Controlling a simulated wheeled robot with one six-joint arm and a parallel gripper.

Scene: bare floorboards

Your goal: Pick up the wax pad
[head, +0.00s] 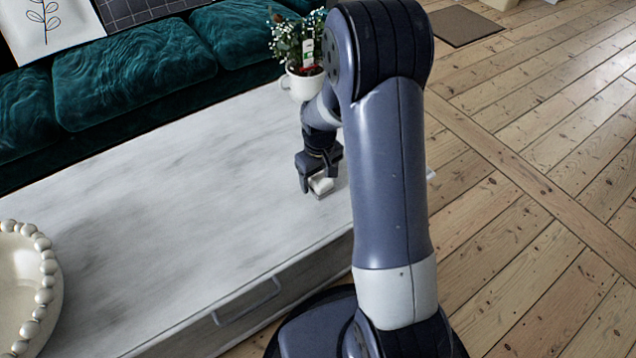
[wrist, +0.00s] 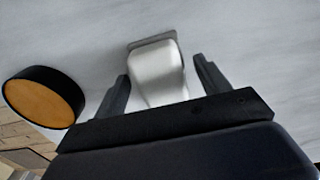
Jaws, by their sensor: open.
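My gripper (wrist: 161,70) is open, with one finger on each side of a smooth white piece on a grey base (wrist: 158,72). The white piece lies on the pale tabletop, and a gap shows between it and each finger. A round black-sided disc with an orange-tan face (wrist: 42,96) lies left of the fingers in the wrist view. I cannot tell for sure which of the two is the wax pad. In the head view my gripper (head: 320,181) is low over the table's far right end, around the white piece (head: 320,185). The disc does not show there.
The marble-like table (head: 150,200) is mostly clear. A white pot of flowers (head: 303,80) stands behind my gripper. A beaded cream bowl (head: 22,285) is at the near left. A green sofa (head: 140,75) lines the far side. Bare floorboards are at the right.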

